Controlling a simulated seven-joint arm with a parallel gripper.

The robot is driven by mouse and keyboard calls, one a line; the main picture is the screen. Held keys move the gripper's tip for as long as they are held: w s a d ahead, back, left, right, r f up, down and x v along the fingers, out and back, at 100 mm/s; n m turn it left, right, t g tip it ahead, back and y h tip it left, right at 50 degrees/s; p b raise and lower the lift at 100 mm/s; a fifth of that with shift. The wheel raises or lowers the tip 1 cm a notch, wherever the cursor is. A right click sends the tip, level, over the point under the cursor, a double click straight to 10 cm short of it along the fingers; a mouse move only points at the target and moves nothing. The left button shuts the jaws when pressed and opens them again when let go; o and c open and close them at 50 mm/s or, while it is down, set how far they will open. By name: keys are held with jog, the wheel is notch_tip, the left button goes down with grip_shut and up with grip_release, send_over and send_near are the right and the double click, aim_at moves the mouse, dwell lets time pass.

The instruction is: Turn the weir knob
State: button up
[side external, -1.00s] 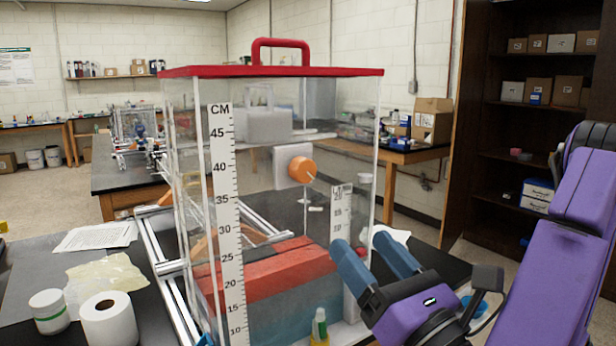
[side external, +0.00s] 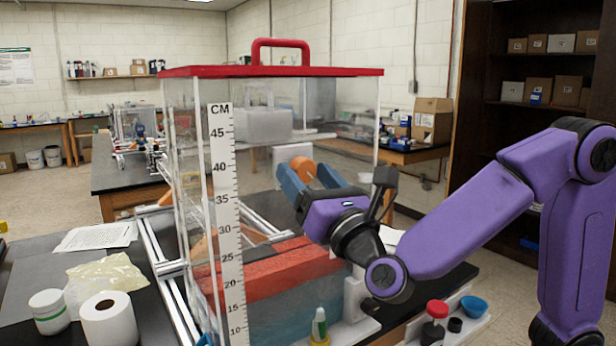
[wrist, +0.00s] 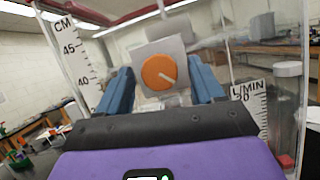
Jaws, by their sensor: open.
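The weir knob (side external: 303,168) is a round orange dial with a pale pointer line, mounted on a white block (side external: 290,152) on the clear tank. In the wrist view the knob (wrist: 159,72) is centred between my fingers, its pale line pointing to the lower right. My gripper (side external: 309,178) is open, its two blue fingers on either side of the knob in the side view. In the wrist view my gripper (wrist: 160,88) shows a gap between each finger and the knob. I cannot tell how far the fingertips reach along the knob's depth.
The clear tank has a red lid (side external: 270,71) with a handle, a CM scale (side external: 225,220), and red and blue-grey layers inside. A red-capped jar (side external: 435,320) and blue bowl (side external: 474,306) sit at lower right.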

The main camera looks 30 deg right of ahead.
jog(key=shift+w, duration=0.2)
jog(key=c, duration=1.1)
jog(key=shift+o, duration=0.2)
jog(key=shift+m+h, duration=0.4)
jog(key=shift+m, duration=0.1)
jog(key=m+h, duration=0.1)
jog(key=m, duration=0.3)
jog(key=shift+a+g+h, duration=0.15)
jog(key=shift+g+h, duration=0.25)
jog(key=shift+r+m+g+h, duration=0.1)
jog(key=shift+m+g+h, duration=0.4)
jog(key=shift+m, duration=0.95)
jog(key=shift+m+g+h, duration=0.3)
jog(key=shift+m+h, duration=0.4)
jog(key=shift+m, duration=0.75)
jog(key=shift+a, duration=0.1)
